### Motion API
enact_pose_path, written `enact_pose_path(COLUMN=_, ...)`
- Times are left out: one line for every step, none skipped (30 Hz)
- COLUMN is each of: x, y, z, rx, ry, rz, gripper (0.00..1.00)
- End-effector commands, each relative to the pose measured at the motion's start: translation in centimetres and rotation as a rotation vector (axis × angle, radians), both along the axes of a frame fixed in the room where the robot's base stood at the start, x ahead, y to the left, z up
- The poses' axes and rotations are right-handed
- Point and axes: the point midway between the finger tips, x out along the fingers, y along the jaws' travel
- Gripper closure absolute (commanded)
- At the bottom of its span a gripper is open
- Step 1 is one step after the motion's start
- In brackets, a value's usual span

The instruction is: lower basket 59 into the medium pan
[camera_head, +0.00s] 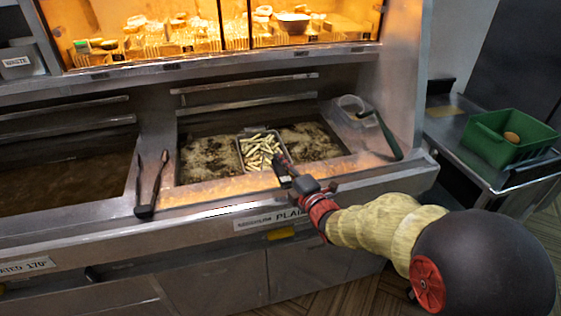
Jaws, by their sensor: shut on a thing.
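A wire basket (258,152) of pale chips sits in the medium pan (192,165), with bubbling oil to its left and right. The number on the basket is too small to read. My gripper (283,168) is at the basket's near right corner, shut on its handle, and the handle is mostly hidden by the gripper. I cannot tell how deep the basket's bottom is in the oil. A label (262,221) on the front panel below this pan is partly covered by my arm.
Black tongs (148,188) lie on the divider left of the pan. Another pan of dark oil (65,187) is farther left. A dark-handled tool (388,136) and a clear container (350,108) are to the right. A green crate (490,142) stands on the right-hand counter.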

Motion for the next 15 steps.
enact_pose_path(x=0.05, y=0.01, z=0.27, rx=0.002, ry=-0.005, rz=0.000, gripper=1.00)
enact_pose_path(x=0.05, y=0.01, z=0.27, rx=0.002, ry=-0.005, rz=0.000, gripper=1.00)
enact_pose_path(x=0.05, y=0.01, z=0.28, rx=0.002, ry=-0.005, rz=0.000, gripper=1.00)
enact_pose_path(x=0.05, y=0.01, z=0.27, rx=0.002, ry=-0.005, rz=0.000, gripper=1.00)
enact_pose_path(x=0.05, y=0.01, z=0.28, rx=0.002, ry=-0.005, rz=0.000, gripper=1.00)
enact_pose_path(x=0.05, y=0.01, z=0.28, rx=0.002, ry=-0.005, rz=0.000, gripper=1.00)
enact_pose_path(x=0.05, y=0.01, z=0.28, rx=0.002, ry=-0.005, rz=0.000, gripper=1.00)
enact_pose_path(x=0.05, y=0.01, z=0.27, rx=0.002, ry=-0.005, rz=0.000, gripper=1.00)
enact_pose_path(x=0.05, y=0.01, z=0.25, rx=0.002, ry=-0.005, rz=0.000, gripper=1.00)
enact_pose_path(x=0.05, y=0.01, z=0.22, rx=0.002, ry=-0.005, rz=0.000, gripper=1.00)
enact_pose_path(x=0.05, y=0.01, z=0.19, rx=0.002, ry=-0.005, rz=0.000, gripper=1.00)
enact_pose_path(x=0.05, y=0.01, z=0.14, rx=0.002, ry=-0.005, rz=0.000, gripper=1.00)
enact_pose_path(x=0.05, y=0.01, z=0.09, rx=0.001, ry=-0.004, rz=0.000, gripper=1.00)
enact_pose_path(x=0.05, y=0.02, z=0.04, rx=0.001, ry=-0.004, rz=0.000, gripper=1.00)
enact_pose_path(x=0.05, y=0.02, z=-0.04, rx=0.001, ry=-0.004, rz=0.000, gripper=1.00)
